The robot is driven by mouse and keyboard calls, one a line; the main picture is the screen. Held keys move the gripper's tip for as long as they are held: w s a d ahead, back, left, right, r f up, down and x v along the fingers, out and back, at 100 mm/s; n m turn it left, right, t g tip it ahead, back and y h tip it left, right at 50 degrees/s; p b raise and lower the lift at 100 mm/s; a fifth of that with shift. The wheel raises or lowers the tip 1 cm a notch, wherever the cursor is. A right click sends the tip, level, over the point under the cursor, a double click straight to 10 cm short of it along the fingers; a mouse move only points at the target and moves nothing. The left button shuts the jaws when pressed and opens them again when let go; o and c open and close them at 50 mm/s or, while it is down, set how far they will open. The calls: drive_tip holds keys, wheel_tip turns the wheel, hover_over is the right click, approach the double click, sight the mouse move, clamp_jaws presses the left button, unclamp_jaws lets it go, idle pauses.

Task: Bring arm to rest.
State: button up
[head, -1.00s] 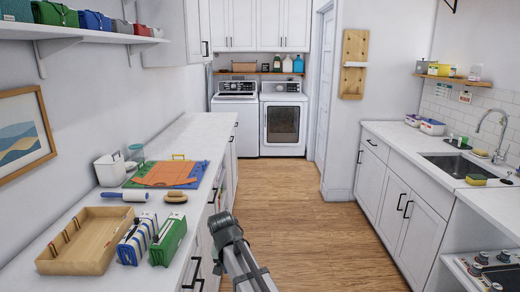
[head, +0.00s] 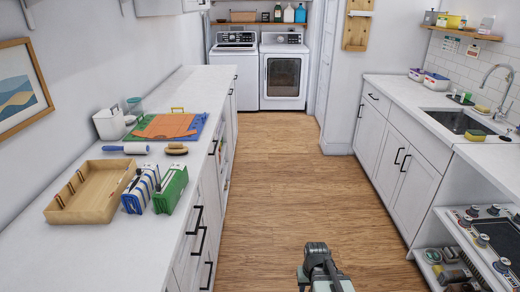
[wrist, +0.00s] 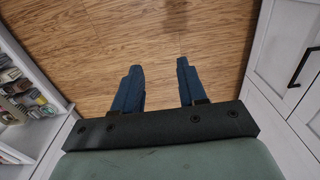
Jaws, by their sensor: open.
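My gripper (wrist: 158,90) shows in the wrist view with its two dark blue fingers apart and nothing between them. It points down over the bare wood floor (wrist: 150,30). In the head view only part of my arm shows at the bottom, right of centre, over the floor (head: 270,200) of the aisle; the fingers are hidden there. My arm touches neither counter.
The left counter (head: 190,90) bears a wooden tray (head: 95,213), a blue-striped case (head: 140,188), a green case (head: 170,190), a lint roller and a brush. At right are sink cabinets (head: 400,160) and an open-shelved unit. Washer and dryer stand at the back; the aisle is clear.

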drive_tip(key=s+f+g, duration=0.3)
drive_tip(key=s+f, duration=0.7)
drive_tip(key=s, duration=0.4)
drive_tip(key=s+f+g, duration=0.3)
drive_tip(key=s+f, duration=0.7)
drive_tip(key=s, duration=0.5)
drive_tip(key=shift+s+g, duration=0.3)
drive_tip(key=shift+g, duration=0.1)
